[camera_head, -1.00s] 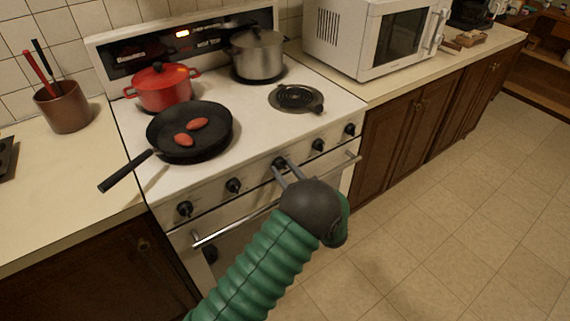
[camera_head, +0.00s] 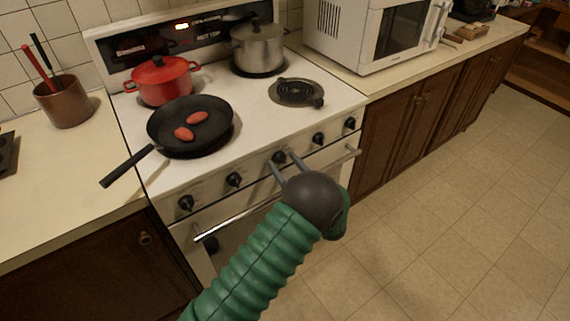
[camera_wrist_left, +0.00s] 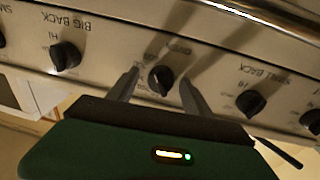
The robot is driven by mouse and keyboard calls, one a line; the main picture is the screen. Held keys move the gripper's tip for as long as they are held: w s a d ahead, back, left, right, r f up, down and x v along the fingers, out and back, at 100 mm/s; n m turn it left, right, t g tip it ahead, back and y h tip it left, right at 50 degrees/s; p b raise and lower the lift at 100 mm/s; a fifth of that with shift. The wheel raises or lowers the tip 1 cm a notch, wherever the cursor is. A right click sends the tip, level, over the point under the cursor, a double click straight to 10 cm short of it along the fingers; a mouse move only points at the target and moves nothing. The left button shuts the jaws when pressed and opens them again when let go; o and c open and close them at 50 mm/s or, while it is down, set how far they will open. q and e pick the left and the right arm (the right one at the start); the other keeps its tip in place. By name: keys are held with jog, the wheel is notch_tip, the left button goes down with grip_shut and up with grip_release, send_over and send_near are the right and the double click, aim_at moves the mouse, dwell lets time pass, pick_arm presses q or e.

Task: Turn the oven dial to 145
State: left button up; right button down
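The middle black dial (camera_head: 279,158) is on the front panel of the white stove. In the left wrist view this dial (camera_wrist_left: 161,79) has a label beside it that is upside down and too blurred to read with certainty. My left gripper (camera_head: 280,160) is at the middle dial. In the left wrist view its two fingers (camera_wrist_left: 158,77) stand apart, one on each side of the dial, with visible gaps. I cannot tell the dial's exact setting. My right gripper is not in view.
Other black knobs (camera_head: 233,180) flank the dial. The oven door handle (camera_head: 232,223) runs below, close to my arm. A black frying pan (camera_head: 215,137) with two red items, a red pot (camera_head: 163,88) and a steel pot (camera_head: 257,54) stand on the stove. The floor at right is clear.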

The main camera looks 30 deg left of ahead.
pick_arm(q)
jog(key=r+v, duration=0.1)
jog(key=v, duration=1.6)
jog(key=shift+f+p, duration=0.45)
jog(key=shift+f, duration=0.05)
